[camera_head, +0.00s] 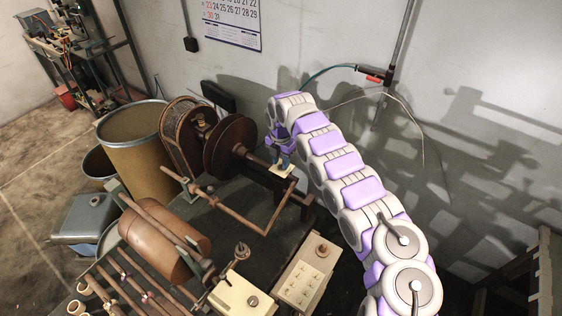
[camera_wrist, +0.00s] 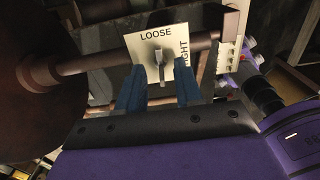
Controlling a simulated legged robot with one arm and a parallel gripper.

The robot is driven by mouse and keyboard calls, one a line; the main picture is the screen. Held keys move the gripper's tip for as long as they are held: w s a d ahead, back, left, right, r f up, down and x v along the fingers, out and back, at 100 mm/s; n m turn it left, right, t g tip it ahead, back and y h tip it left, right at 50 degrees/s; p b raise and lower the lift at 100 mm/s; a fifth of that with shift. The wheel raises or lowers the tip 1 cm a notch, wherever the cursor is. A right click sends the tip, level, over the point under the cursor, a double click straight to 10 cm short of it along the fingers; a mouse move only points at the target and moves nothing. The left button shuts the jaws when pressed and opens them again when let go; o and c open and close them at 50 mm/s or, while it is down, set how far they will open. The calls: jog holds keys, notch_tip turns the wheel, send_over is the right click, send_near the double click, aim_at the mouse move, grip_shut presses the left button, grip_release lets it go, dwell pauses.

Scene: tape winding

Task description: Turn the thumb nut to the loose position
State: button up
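The thumb nut (camera_wrist: 160,62) is a small grey metal knob with a downward tab, in front of a white label plate (camera_wrist: 142,48) in the wrist view. The plate reads LOOSE along its top and what looks like TIGHT, partly covered, down its right side. My gripper (camera_wrist: 160,78) has two blue fingers, spread apart, one on each side of the nut's lower tab. I cannot tell whether they touch it. In the head view my gripper (camera_head: 281,160) is over the pale plate (camera_head: 283,170) at the machine's end; the nut is hidden or too small there.
A dark round flywheel (camera_head: 229,145) and its shaft stand just left of my gripper. A bent brown rod (camera_head: 240,220) runs in front. A brown roller (camera_head: 163,240) and a cream box with buttons (camera_head: 301,280) are nearer. The wall is close behind my arm.

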notch_tip(320, 180, up, 17)
jog(key=p, duration=0.1)
jog(key=shift+f, duration=0.2)
jog(key=shift+c, duration=0.4)
